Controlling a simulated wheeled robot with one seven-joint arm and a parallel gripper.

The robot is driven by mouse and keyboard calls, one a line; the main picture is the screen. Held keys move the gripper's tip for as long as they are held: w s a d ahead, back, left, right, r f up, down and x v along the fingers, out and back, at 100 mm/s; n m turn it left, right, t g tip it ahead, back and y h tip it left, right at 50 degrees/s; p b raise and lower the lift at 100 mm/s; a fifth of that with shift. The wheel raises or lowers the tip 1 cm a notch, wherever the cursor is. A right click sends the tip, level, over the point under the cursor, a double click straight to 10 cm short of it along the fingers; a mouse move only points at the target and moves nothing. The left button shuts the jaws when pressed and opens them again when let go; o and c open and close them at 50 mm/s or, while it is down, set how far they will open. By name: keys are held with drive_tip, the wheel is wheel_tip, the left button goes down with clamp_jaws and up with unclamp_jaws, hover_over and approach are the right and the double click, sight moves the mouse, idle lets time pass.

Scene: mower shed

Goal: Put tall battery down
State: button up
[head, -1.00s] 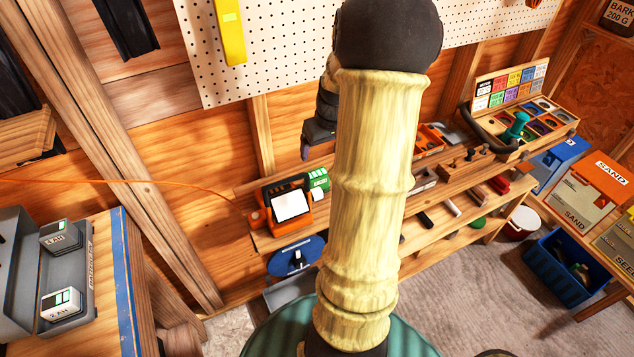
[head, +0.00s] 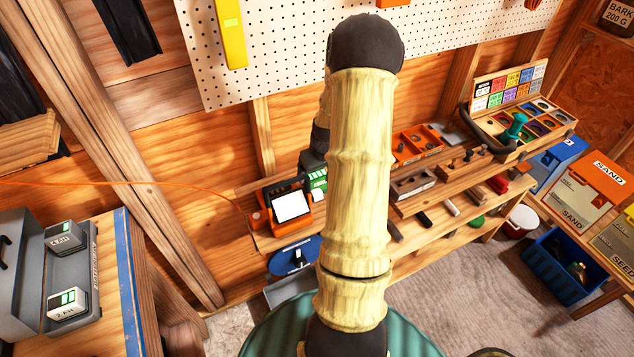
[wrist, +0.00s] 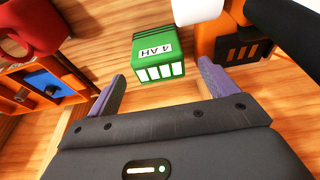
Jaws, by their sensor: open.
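A green battery (wrist: 158,52) marked "4 AH" stands on the wooden bench in the wrist view. It also shows in the head view (head: 318,182), beside the orange device and partly hidden by my arm. My gripper (wrist: 162,72) is open and empty, its two purple fingers spread with the battery just beyond their tips; I cannot tell the exact gap. In the head view the gripper is mostly hidden behind my arm. Another "4 AH" battery (head: 65,238) and a "2 AH" battery (head: 67,303) sit on the grey charger at the left.
The orange device (head: 290,207) with a white screen stands close to the green battery; its black-vented side (wrist: 241,48) shows in the wrist view. An orange tray (wrist: 35,88) is at the left there. The bench's right side holds blocks, tools and a sorting box (head: 548,118).

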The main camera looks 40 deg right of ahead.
sight(317, 174)
drive_tip(key=shift+p+x, duration=0.9)
drive_tip(key=shift+x, duration=1.7)
drive_tip(key=c, duration=1.4)
drive_tip(key=shift+r+b, duration=0.95)
drive_tip(key=shift+r, duration=4.1)
drive_tip(key=shift+c, duration=0.2)
